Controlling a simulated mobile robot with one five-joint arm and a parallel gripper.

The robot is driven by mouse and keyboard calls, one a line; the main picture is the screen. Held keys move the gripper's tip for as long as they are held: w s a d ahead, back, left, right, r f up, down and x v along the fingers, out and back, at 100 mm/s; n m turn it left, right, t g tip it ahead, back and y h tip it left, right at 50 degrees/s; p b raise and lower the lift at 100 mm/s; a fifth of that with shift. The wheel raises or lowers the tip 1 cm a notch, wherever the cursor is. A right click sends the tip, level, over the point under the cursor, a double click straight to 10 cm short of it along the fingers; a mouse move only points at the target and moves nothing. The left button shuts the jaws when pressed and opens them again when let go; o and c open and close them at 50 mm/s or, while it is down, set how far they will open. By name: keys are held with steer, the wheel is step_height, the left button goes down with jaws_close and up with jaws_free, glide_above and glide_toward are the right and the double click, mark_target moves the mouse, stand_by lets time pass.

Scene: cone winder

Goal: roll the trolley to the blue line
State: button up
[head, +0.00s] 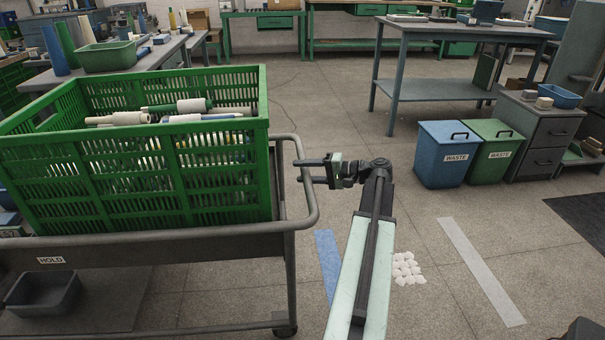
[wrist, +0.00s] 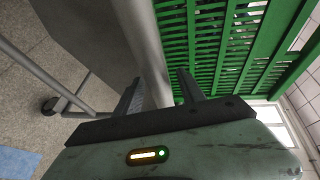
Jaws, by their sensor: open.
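The grey trolley (head: 150,250) stands at the left in the head view, with a HOLD label on its edge and a looped tube handle (head: 313,205) at its right end. My gripper (head: 301,172) is at this handle. In the wrist view, my open gripper (wrist: 160,90) has one finger on each side of the handle tube (wrist: 147,50); I cannot tell whether either touches it. The blue line (head: 328,262) lies on the floor right of the trolley, partly hidden by my arm. A blue patch of floor (wrist: 18,162) shows at the wrist view's lower left.
A green crate (head: 130,150) of cones and tubes rides on the trolley. A pale line (head: 480,270) and white scraps (head: 407,268) lie on the floor at right. Blue (head: 440,155) and green (head: 492,152) waste bins stand beyond, near a workbench (head: 450,32). The middle floor is clear.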

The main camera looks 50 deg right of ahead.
steer(key=shift+c, duration=0.4)
jaws_close()
stand_by(1.0)
